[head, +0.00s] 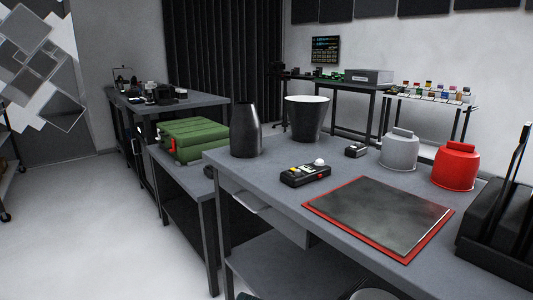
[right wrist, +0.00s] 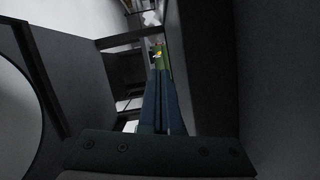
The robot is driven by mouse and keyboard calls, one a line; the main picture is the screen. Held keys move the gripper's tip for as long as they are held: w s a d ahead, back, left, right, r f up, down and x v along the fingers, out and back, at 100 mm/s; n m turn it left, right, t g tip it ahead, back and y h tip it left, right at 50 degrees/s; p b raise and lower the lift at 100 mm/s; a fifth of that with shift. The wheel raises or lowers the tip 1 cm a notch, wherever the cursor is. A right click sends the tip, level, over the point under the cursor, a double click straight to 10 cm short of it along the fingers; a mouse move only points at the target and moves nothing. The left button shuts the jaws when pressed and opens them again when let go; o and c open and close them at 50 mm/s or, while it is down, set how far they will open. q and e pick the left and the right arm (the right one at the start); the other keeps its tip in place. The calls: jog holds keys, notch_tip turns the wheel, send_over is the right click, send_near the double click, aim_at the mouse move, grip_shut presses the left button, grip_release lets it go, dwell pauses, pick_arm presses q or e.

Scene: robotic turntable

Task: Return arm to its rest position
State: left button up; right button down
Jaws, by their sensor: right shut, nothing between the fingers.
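My right gripper (right wrist: 161,74) shows in the right wrist view, its two dark blue fingers pressed together with nothing between them. Past the fingertips is a small patch of green and yellow, too small to make out. Dark grey surfaces stand close on both sides of the fingers. Neither gripper nor arm shows in the head view, and my left gripper is out of sight.
The grey table (head: 260,187) carries a red-edged dark mat (head: 380,213), a black control box (head: 305,175), a dark vase (head: 246,131), a dark bucket (head: 307,118), a grey pot (head: 399,151), a red pot (head: 456,166) and a black rack (head: 500,240). Open floor (head: 90,220) lies left.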

jog(key=s+a+f+n+g+h+p, duration=0.15)
jog(key=a+f+g, duration=0.3)
jog(key=a, duration=0.45)
jog(key=s+a+f+n+g+h, duration=0.2)
jog(key=s+a+f+n+g, duration=0.1)
jog(key=a+f, duration=0.4)
jog(key=s+a+f+n+g+h+p, duration=0.2)
jog(key=s+a+f+n+h, duration=0.15)
jog(key=s+h, duration=0.25)
jog(key=s+a+f+n+g+h+p, duration=0.1)
jog(key=s+a+f+n+g+h, duration=0.15)
jog(key=s+a+n+h, duration=0.35)
notch_tip(320, 180, up, 37)
jog(key=d+t+h+p, duration=0.1)
jog(key=d+p, duration=0.1)
jog(key=p, duration=3.6)
jog(key=shift+s+d+r, duration=0.15)
jog(key=shift+s+d, duration=0.05)
jog(key=shift+s, duration=0.2)
